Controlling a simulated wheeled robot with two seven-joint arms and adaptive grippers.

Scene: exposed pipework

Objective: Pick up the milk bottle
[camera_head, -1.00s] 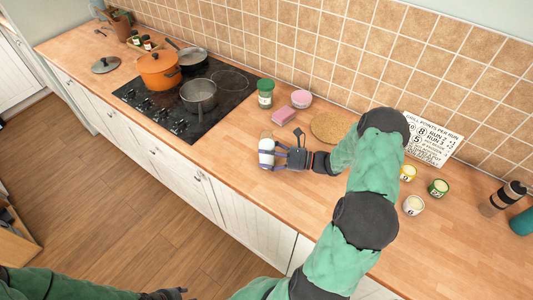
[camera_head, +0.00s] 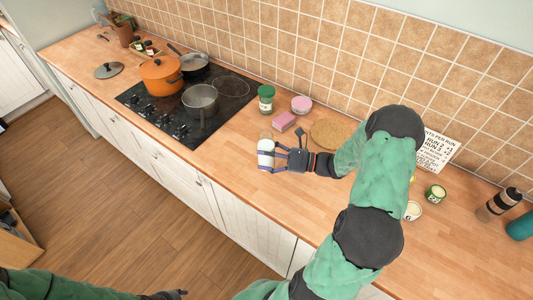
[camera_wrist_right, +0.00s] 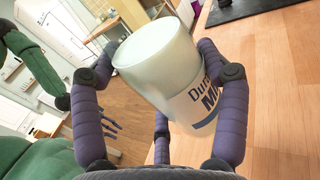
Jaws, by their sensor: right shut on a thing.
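The milk bottle (camera_head: 265,151) is white and clear with a dark-lettered label, near the counter's front edge, right of the hob. In the right wrist view the bottle (camera_wrist_right: 165,65) fills the middle, between my fingers. My right gripper (camera_head: 275,157) is shut on it from the right side; its purple fingers (camera_wrist_right: 165,85) lie around the bottle. Whether its base touches the counter is hidden. My left gripper (camera_head: 165,295) is only partly in view at the bottom edge, away from the counter; its fingers look spread in the right wrist view (camera_wrist_right: 108,122).
The black hob (camera_head: 185,105) bears an orange pot (camera_head: 161,77) and grey pans. A green-lidded jar (camera_head: 266,99), pink sponge (camera_head: 284,121), pink-topped bowl (camera_head: 301,104) and round cork mat (camera_head: 328,133) stand behind the bottle. Small tubs and a flask (camera_head: 500,204) are at right.

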